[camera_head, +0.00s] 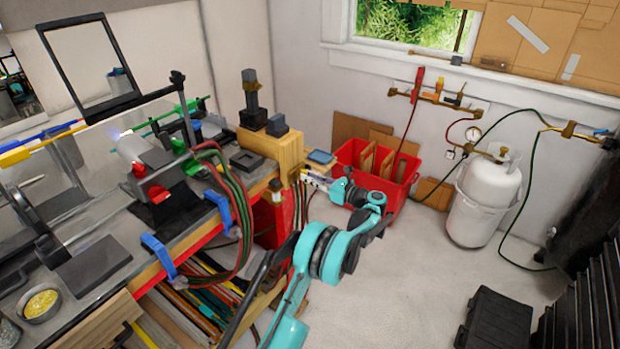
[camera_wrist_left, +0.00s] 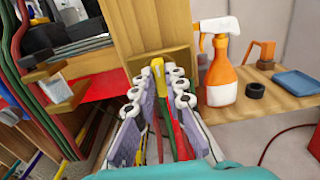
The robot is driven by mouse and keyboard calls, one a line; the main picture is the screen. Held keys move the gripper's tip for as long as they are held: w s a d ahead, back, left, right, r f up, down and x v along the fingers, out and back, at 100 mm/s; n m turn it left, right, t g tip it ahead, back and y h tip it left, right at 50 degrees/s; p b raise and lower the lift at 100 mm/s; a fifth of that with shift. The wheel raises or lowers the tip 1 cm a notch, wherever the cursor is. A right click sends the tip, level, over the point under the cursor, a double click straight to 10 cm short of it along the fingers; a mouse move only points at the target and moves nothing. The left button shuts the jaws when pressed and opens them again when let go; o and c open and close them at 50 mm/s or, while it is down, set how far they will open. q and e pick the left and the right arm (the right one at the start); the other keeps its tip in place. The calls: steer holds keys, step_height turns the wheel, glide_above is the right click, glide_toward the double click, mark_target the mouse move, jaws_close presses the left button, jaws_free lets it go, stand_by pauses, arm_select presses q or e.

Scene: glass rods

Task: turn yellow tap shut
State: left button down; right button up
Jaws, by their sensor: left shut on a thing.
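The yellow tap (camera_wrist_left: 158,70) shows in the left wrist view as an upright yellow lever at the front of a wooden block, with red and green hoses below it. My left gripper (camera_wrist_left: 158,90) has its pale, white-knuckled fingers on both sides of the lever and is shut on it. The fingers hide part of the tap's body. In the head view my left gripper (camera_head: 314,180) is at the right end of the workbench, and the tap cannot be made out there. My right gripper is not in view.
An orange spray bottle (camera_wrist_left: 220,72), a black ring (camera_wrist_left: 255,90) and a blue tray (camera_wrist_left: 298,82) stand close on the right of the wooden block. A red crate (camera_head: 350,153) and a white gas cylinder (camera_head: 485,200) stand beyond the bench. The floor (camera_head: 420,265) is partly clear.

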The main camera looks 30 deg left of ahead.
arm_select(q)
steer(key=shift+m, duration=0.3)
steer(key=m, duration=0.5)
steer(key=m+b, duration=0.1)
steer(key=m, duration=1.1)
steer(key=shift+w+f+b, duration=0.2)
steer(key=shift+w+b, duration=0.05)
steer(key=shift+b, duration=0.1)
steer(key=shift+m, duration=0.3)
steer(key=c, duration=1.6)
jaws_free()
steer(key=shift+o, duration=0.2)
steer(key=d, duration=1.2)
steer(key=shift+s, duration=0.45)
